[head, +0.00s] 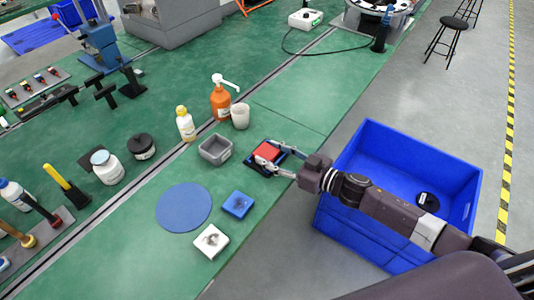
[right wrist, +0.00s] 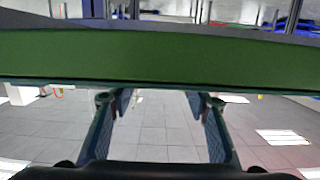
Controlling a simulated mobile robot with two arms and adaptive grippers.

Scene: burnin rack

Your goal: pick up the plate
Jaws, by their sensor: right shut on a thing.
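A small square plate (head: 266,152) with a red top and a dark rim is at the right edge of the green bench. My right gripper (head: 272,158) comes in from the right, its fingers to either side of the plate, shut on it. I cannot tell whether the plate touches the bench. In the right wrist view both fingers of my right gripper (right wrist: 160,105) show apart, below a green band that looks like the bench edge; the plate is not visible there. My left gripper is not in view.
A grey open box (head: 215,149), a blue block (head: 238,204), a white block (head: 211,242) and a round blue disc (head: 183,207) lie nearby. An orange pump bottle (head: 221,102) and a white cup (head: 240,116) stand behind. A large blue crate (head: 372,150) is under my right arm.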

